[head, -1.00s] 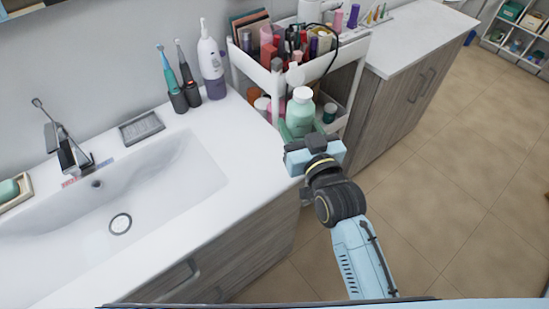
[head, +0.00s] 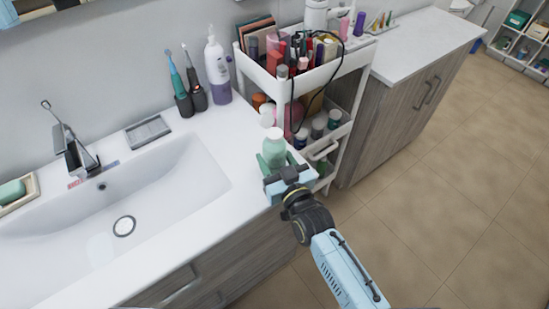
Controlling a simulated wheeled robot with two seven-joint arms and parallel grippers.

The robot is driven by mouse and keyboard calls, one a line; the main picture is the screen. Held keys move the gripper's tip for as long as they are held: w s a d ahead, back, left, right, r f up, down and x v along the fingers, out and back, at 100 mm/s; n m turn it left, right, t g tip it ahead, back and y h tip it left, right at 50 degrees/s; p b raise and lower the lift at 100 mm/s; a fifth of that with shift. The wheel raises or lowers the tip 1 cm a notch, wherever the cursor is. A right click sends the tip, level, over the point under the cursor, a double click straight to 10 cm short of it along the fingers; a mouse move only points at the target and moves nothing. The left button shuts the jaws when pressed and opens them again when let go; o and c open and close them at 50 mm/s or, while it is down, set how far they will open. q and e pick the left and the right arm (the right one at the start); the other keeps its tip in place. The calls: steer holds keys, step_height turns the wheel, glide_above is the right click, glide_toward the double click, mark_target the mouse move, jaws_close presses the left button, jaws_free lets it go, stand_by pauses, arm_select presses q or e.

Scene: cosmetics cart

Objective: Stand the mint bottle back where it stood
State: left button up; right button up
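The mint bottle (head: 274,147) has a pale mint body and a paler cap. It is upright in the head view, at the right end of the white sink counter, in front of the cart. My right gripper (head: 277,163) is shut on its lower part, with green fingers on either side. The gripper hides the bottle's base, so I cannot tell whether it touches the counter. The white cart (head: 326,75) stands behind and to the right. My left gripper is not in view.
The cart's top tray is crowded with cosmetics, and its middle shelf holds several small jars (head: 318,127). A purple-white bottle (head: 217,72) and two electric toothbrushes (head: 187,93) stand at the counter's back. The counter between them and the mint bottle is clear.

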steer(key=o, duration=0.5)
steer(key=shift+f, duration=0.15)
steer(key=o, duration=0.5)
steer(key=shift+r, duration=0.25)
steer(key=v, duration=1.2)
